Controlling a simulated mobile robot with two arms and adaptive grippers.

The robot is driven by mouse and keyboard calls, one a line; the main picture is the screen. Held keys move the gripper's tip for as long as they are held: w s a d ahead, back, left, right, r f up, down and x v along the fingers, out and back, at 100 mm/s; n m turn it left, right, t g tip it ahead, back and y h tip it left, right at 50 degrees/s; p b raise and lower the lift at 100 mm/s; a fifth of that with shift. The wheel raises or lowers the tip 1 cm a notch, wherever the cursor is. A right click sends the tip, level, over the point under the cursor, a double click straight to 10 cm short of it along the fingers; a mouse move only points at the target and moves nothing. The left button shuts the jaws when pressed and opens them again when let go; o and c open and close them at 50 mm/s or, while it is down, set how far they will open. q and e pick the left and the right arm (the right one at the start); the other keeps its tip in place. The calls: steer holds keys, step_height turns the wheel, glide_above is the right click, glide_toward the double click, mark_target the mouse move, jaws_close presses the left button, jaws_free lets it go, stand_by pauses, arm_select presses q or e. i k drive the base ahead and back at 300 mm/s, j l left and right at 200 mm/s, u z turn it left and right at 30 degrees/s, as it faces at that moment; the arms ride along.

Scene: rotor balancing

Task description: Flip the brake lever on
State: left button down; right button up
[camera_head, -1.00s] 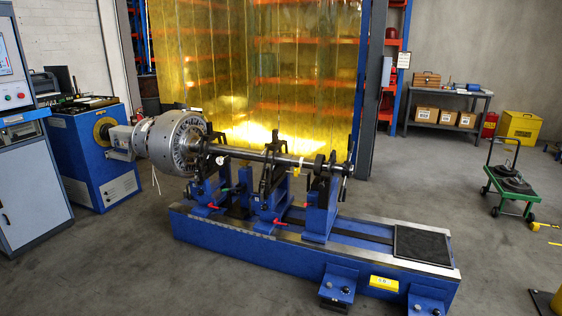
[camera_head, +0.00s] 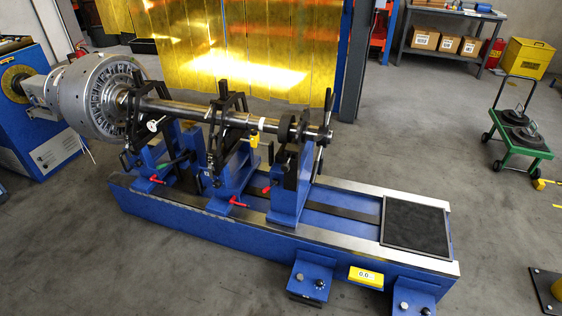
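A blue balancing machine (camera_head: 200,210) holds a silver rotor (camera_head: 95,95) on a long shaft (camera_head: 185,108). At the right end of the shaft, a dark upright bar like a lever (camera_head: 327,103) stands beside the blue end pedestal (camera_head: 288,200). Small red handles sit low on the supports: a left one (camera_head: 157,180), a middle one (camera_head: 237,202) and a right one (camera_head: 266,190). I cannot tell for sure which of these is the brake lever, or its setting. Neither of my grippers is in view.
A black mat (camera_head: 415,225) lies on the bed's right end. A yellow display (camera_head: 366,277) sits low in front between blue boxes with knobs. A green cart (camera_head: 518,140) with dark discs stands right. The floor in front and at right is mostly clear.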

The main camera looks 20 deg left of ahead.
mark_target(275, 181)
steer(key=i+l+u, duration=0.2)
steer(key=i, duration=0.2)
steer(key=i+l+u, duration=0.2)
steer(key=i, duration=0.25)
steer(key=i+l+u, duration=0.2)
steer(key=i, duration=0.2)
steer(key=j, duration=0.1)
